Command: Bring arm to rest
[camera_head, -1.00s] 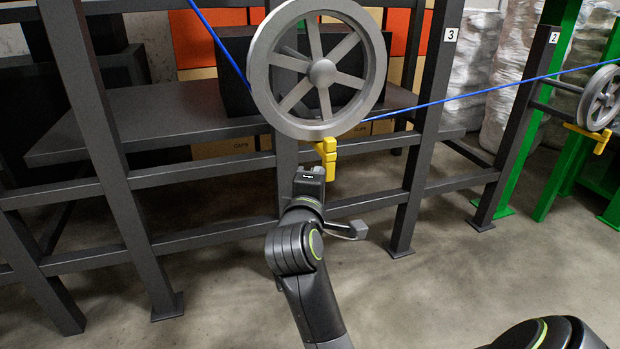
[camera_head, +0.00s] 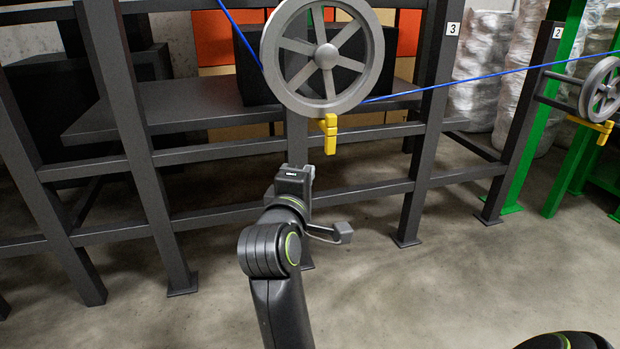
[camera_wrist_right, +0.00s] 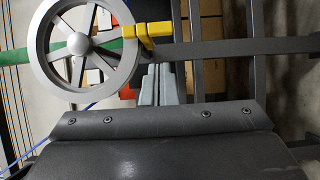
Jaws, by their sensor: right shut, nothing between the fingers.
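The blue cable (camera_head: 490,80) runs under the grey spoked wheel (camera_head: 325,58) at post 3 and on to a second wheel (camera_head: 601,88) at the right. A yellow bracket (camera_head: 329,133) sits below the first wheel. My left gripper is not in view.
A dark metal frame (camera_head: 235,155) with posts and crossbars stands ahead of the arm. Its shelf (camera_head: 160,108) holds a black box (camera_head: 248,65). Green posts (camera_head: 575,150) stand at the right. The concrete floor (camera_head: 440,290) in front is open.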

